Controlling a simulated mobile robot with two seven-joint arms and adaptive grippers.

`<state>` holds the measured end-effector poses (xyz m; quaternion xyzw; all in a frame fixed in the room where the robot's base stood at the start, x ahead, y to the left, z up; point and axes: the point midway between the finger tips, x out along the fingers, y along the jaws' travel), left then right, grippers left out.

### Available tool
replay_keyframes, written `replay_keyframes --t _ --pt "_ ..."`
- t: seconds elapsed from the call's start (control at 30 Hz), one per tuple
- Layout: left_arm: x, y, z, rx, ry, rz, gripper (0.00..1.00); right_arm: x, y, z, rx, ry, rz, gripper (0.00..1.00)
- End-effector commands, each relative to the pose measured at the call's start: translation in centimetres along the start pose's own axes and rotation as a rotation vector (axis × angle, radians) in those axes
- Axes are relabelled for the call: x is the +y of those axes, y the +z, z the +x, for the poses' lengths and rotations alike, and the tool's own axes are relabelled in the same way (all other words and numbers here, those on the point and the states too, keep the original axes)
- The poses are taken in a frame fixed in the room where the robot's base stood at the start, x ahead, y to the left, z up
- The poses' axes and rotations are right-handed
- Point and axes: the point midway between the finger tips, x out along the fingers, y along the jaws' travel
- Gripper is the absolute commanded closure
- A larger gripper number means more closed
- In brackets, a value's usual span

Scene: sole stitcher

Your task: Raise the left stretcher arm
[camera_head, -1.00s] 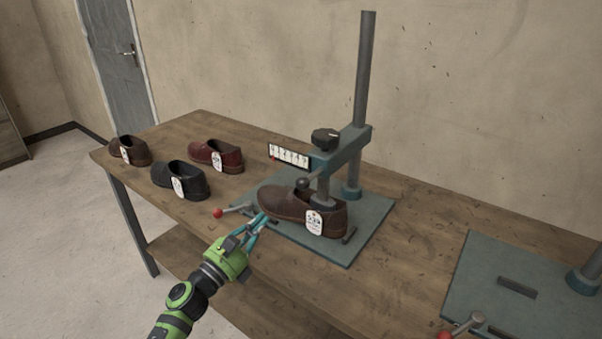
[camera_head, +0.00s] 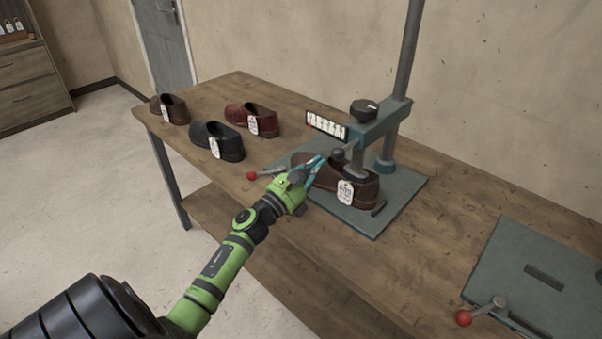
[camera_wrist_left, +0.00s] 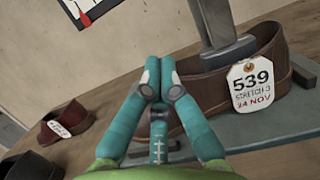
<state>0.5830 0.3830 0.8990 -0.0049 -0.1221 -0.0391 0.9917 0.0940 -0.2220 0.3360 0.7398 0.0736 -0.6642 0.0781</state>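The tagged shoe also shows in the left wrist view (camera_wrist_left: 205,75). The ball handle does not show there. My right gripper is not in view.
A red-knobbed lever (camera_head: 252,175) sticks out left of the base plate. Several tagged shoes, one black (camera_head: 217,141), stand on the bench (camera_head: 290,150) at left. A second base plate (camera_head: 540,270) is at right.

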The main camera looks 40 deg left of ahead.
Motion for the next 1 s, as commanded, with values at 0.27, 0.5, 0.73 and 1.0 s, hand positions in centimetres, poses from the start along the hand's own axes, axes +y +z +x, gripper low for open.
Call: replay_keyframes --t 0.27,0.5,0.73,1.0 --pt "0.0 3.2 2.4 0.001 -0.001 0.002 1.0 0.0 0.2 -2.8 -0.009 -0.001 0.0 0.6" --pt "0.0 3.9 2.6 0.001 0.001 0.0 1.0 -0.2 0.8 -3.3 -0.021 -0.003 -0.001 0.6" --pt "0.0 3.8 2.6 0.001 0.0 0.0 1.0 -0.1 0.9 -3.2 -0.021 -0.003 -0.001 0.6" --pt "0.0 5.9 3.1 -0.001 -0.001 0.003 1.0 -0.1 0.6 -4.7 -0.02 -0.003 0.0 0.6"
